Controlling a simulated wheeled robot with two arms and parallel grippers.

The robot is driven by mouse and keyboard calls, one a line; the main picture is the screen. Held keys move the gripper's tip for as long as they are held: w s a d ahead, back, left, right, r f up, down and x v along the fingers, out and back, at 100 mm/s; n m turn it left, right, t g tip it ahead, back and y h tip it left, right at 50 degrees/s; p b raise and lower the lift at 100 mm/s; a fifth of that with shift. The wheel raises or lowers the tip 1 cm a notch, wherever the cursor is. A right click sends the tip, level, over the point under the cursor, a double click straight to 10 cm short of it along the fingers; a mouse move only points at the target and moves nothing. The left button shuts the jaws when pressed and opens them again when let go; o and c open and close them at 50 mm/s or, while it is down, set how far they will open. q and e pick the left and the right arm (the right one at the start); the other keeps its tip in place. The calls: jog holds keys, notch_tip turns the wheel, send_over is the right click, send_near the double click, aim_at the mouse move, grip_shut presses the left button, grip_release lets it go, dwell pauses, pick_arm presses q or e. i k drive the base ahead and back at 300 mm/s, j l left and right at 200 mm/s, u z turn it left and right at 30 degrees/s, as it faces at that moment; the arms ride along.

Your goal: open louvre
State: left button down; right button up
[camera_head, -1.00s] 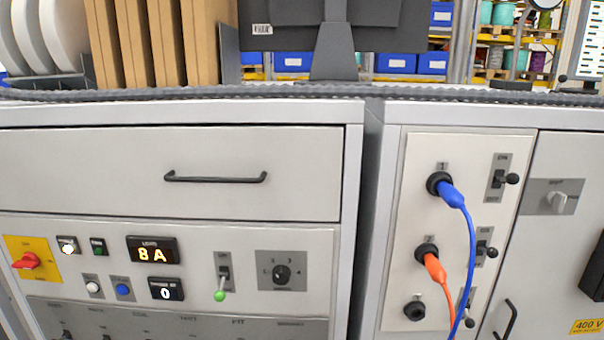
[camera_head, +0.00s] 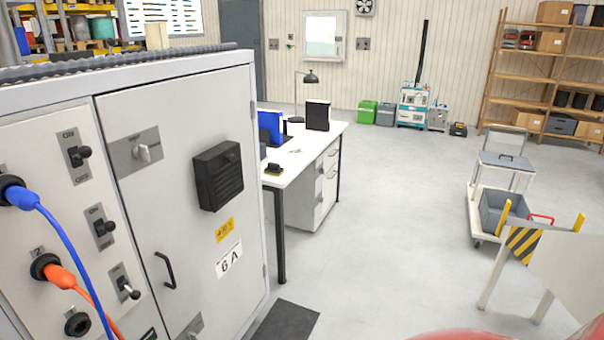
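A black louvre (camera_head: 218,175) with horizontal slats is mounted on the grey cabinet door (camera_head: 185,120), left of the middle of the head view. Its slats look closed, but they are too small to tell for sure. A grey plate with a rotary knob (camera_head: 143,152) is up and left of it. A yellow label (camera_head: 224,230) and a "6 A" label (camera_head: 229,259) are below it. Neither of my grippers is in view.
A blue plug (camera_head: 22,197) and an orange plug (camera_head: 58,275) with cables hang at the left of the cabinet. A white desk (camera_head: 318,150) stands behind it. A trolley (camera_head: 485,210) and a striped barrier (camera_head: 524,243) stand at right. Open floor lies between.

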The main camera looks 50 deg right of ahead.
aim_at(221, 164)
jog(key=z, duration=1)
